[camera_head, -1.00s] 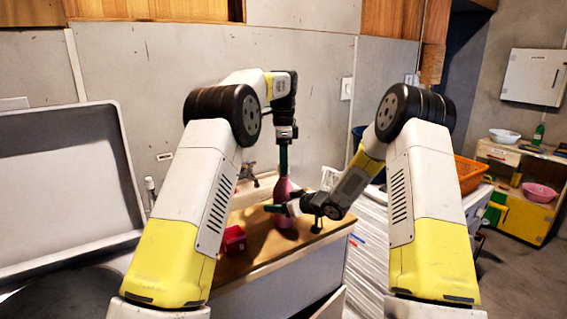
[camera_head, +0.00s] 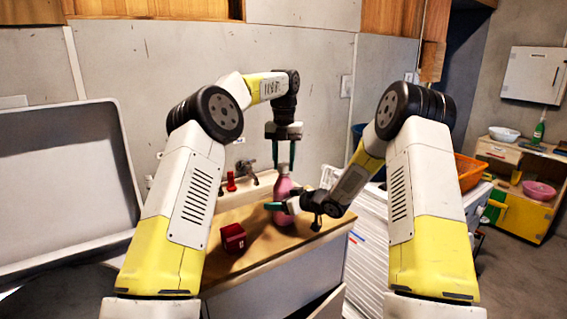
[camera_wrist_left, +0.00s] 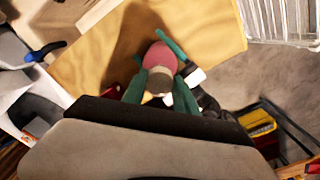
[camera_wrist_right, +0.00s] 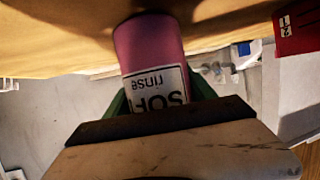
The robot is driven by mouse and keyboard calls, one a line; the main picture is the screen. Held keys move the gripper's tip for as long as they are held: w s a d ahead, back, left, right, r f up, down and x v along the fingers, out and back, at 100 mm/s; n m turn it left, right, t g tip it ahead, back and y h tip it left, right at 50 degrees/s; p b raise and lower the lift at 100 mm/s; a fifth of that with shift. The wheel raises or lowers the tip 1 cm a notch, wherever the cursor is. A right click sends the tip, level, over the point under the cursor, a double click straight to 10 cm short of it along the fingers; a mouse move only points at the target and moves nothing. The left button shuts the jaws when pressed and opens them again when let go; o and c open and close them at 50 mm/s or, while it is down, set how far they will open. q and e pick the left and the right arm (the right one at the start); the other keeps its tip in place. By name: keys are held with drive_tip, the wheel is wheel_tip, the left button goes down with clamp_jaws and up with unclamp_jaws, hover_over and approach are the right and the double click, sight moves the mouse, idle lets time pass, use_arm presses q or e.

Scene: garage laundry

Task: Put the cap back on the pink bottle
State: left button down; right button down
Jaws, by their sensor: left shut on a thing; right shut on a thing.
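The pink bottle (camera_head: 282,190) stands upright on the wooden counter. My right gripper (camera_head: 282,206) is shut on its body from the right; the right wrist view shows its pink side and white label (camera_wrist_right: 158,88) between the fingers. My left gripper (camera_head: 284,158) points down over the bottle top. In the left wrist view a grey-brown cap (camera_wrist_left: 160,80) is between its green fingers, in line with the pink bottle (camera_wrist_left: 160,57) below. Whether the cap is seated on the neck cannot be told.
A red box (camera_head: 232,237) lies on the wooden counter (camera_head: 258,254) left of the bottle. A tap (camera_head: 247,170) and sink are behind, with a small red item (camera_head: 231,181) nearby. An orange basket (camera_head: 468,172) stands at right. The counter's front left is clear.

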use_arm(q)
drive_tip(key=shift+m, duration=1.1)
drive_tip(key=c, duration=1)
unclamp_jaws()
drive_tip(key=shift+o, duration=0.2)
wheel_tip(320, 180, up, 4)
drive_tip(key=shift+f, duration=0.15)
drive_tip(key=shift+r, duration=0.45)
drive_tip(key=shift+c, duration=0.3)
